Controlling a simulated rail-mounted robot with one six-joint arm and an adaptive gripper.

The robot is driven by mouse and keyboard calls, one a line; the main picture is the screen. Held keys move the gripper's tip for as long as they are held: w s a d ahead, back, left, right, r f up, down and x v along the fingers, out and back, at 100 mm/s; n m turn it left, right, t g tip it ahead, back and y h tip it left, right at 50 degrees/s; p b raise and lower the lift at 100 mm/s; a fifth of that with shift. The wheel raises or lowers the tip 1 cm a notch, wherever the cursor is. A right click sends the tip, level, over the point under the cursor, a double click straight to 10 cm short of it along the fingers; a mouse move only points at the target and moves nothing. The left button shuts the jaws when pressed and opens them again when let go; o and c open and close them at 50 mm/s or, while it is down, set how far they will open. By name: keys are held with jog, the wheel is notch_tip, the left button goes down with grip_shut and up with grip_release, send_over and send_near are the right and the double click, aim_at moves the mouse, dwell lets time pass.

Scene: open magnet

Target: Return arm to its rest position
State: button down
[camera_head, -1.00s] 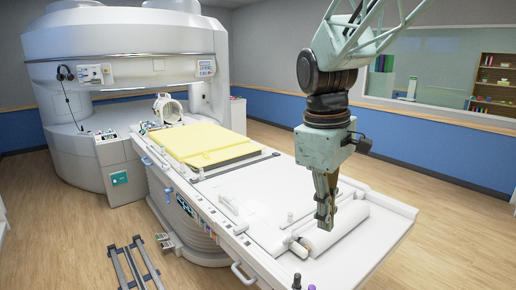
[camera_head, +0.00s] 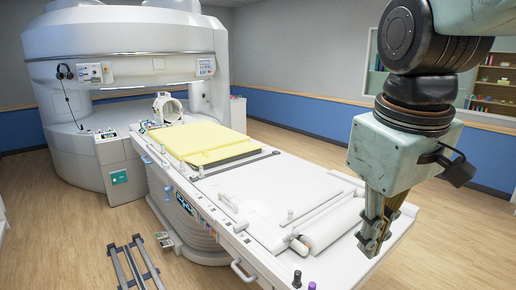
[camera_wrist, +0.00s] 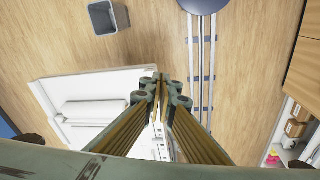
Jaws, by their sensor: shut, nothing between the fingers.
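My gripper (camera_head: 374,242) hangs from my arm at the right of the head view, pointing down, over the near right corner of the patient table (camera_head: 285,182). Its fingers are shut with nothing between them. In the wrist view my gripper (camera_wrist: 160,80) shows shut fingers pointing up the picture. The end of the white table (camera_wrist: 50,95) lies below and to the left there. Part of the table's right edge is hidden behind the gripper in the head view.
A white roll (camera_head: 328,225) lies on the table's near end, beside small bottles (camera_head: 298,280). A yellow pad (camera_head: 205,145) lies farther back, before the large magnet (camera_head: 125,85). The wrist view shows a grey bin (camera_wrist: 109,17), floor rails (camera_wrist: 202,75) and shelves (camera_wrist: 290,140) at right.

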jog(key=s+d+f+m+t+b, duration=0.1)
jog(key=s+m, duration=0.3)
jog(key=s, duration=0.9)
jog(key=shift+d+f+m+t, duration=0.2)
jog(key=shift+f+m+t, duration=0.2)
jog(key=shift+f, duration=0.05)
jog(key=c, duration=3.5)
grip_release()
jog(key=shift+w, duration=0.1)
